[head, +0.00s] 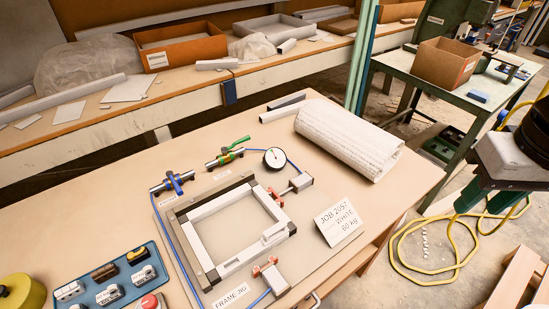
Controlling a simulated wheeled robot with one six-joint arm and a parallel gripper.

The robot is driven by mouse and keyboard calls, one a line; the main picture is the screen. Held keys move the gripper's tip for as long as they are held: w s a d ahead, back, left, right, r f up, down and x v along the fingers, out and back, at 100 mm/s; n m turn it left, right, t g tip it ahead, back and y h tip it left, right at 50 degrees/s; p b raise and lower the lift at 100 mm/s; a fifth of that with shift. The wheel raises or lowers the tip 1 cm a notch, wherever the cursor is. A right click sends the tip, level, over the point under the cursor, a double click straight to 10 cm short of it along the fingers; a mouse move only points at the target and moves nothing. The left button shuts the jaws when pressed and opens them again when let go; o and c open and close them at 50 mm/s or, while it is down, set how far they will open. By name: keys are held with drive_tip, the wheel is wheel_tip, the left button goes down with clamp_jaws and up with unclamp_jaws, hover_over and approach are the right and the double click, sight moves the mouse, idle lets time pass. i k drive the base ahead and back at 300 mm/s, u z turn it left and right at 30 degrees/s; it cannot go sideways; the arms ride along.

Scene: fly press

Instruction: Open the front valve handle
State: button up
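A blue hose runs from the nearer valve along the board's left edge. The small labels by the valves are too small to read surely.
A white frame sits in the jig (178,214), with red-tipped clamps and a round gauge (275,158) around it. A white roll (348,140) and job card (341,222) lie right. Bare bench shows left of the valves.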

sight(169, 174)
drive_tip(key=u, duration=1)
drive_tip(key=k, duration=0.3)
drive_tip(key=u, duration=0.3)
drive_tip(key=i, duration=0.6)
